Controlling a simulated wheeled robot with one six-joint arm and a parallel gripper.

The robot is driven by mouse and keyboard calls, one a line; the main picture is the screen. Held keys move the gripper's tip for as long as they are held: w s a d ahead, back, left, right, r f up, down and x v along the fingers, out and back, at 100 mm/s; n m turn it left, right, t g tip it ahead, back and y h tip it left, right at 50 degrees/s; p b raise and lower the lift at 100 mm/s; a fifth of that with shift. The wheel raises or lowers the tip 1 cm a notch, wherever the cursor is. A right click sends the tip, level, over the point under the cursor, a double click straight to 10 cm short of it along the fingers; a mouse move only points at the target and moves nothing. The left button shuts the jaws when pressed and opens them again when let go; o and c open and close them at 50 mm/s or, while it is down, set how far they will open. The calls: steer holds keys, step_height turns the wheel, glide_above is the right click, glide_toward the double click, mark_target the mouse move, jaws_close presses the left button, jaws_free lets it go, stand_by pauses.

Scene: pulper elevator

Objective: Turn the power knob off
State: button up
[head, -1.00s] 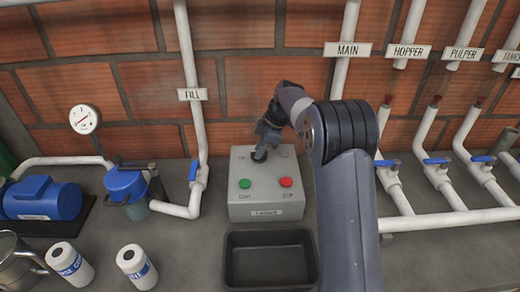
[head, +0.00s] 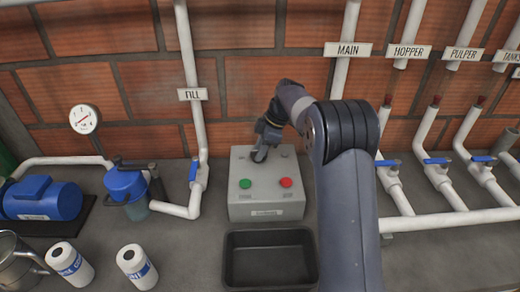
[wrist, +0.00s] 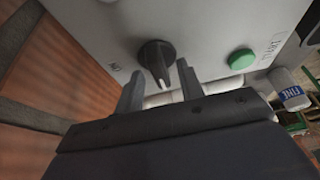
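The control box (head: 240,208) carries a green button (head: 245,184) and a red button (head: 286,183) in front of the knob. My gripper (wrist: 160,68) is open, one finger on each side of the knob, with visible gaps between fingers and knob. In the head view my gripper (head: 261,152) is over the knob and mostly hides it.
A black tray (head: 270,233) sits in front of the box. A white fill pipe (head: 202,130) with a blue valve handle (head: 194,169) stands to the left, other valved pipes to the right. A brick wall (head: 245,95) is behind. Two white bottles (head: 135,265) stand front left.

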steer(key=v, duration=1)
steer(key=shift+r, duration=0.25)
steer(key=x, duration=1)
steer(key=shift+f, duration=0.45)
